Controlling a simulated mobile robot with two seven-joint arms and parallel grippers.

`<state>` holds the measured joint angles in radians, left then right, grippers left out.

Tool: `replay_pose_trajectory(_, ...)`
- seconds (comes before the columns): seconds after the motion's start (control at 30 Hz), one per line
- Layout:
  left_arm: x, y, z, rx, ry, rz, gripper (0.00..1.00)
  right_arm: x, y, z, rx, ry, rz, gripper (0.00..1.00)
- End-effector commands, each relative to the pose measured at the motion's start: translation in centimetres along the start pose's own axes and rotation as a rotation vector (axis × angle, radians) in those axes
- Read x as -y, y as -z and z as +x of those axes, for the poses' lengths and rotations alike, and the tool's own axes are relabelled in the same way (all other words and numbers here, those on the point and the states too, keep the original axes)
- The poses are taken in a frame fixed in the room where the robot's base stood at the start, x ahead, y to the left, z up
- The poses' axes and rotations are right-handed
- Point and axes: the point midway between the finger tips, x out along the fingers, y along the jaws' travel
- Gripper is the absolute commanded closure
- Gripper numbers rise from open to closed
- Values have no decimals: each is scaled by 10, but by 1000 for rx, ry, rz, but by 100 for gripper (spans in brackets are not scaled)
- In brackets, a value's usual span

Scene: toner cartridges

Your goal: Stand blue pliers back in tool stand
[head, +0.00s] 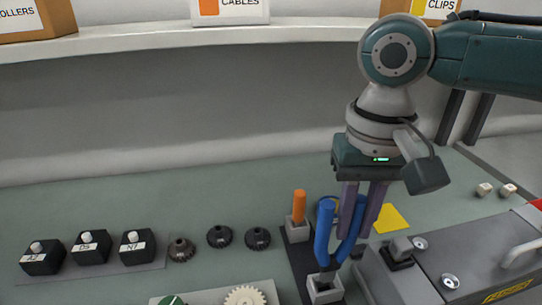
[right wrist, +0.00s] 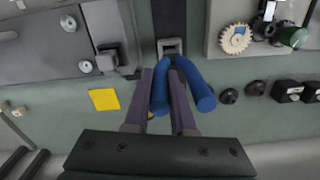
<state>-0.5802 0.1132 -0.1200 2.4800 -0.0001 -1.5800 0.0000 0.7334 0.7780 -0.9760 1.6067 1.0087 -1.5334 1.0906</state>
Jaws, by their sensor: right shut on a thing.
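The blue pliers (head: 325,232) are held by my right gripper (head: 357,230), whose purple fingers are shut on one blue handle. The handles point up and the pliers lean slightly. Their lower end is at the mouth of the front grey square socket (head: 325,290) of the tool stand (head: 293,256). I cannot tell how far the tip is inside. In the right wrist view the pliers (right wrist: 203,92) run from the fingers to the socket (right wrist: 170,42). My left gripper is not in view.
An orange-handled tool (head: 299,205) stands in a rear socket. A grey machine (head: 455,255) with knobs is close on the right, with a yellow square (head: 391,218) behind it. Dark gears (head: 219,236) and labelled black boxes (head: 90,248) lie left. A shelf (head: 180,41) runs behind.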

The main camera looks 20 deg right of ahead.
Motion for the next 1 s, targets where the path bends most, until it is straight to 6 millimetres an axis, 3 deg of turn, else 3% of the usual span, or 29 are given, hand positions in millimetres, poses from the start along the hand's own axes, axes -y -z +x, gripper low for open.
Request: replay_pose_trajectory(1.0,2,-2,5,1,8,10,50,0,0,23,0,1,0,100)
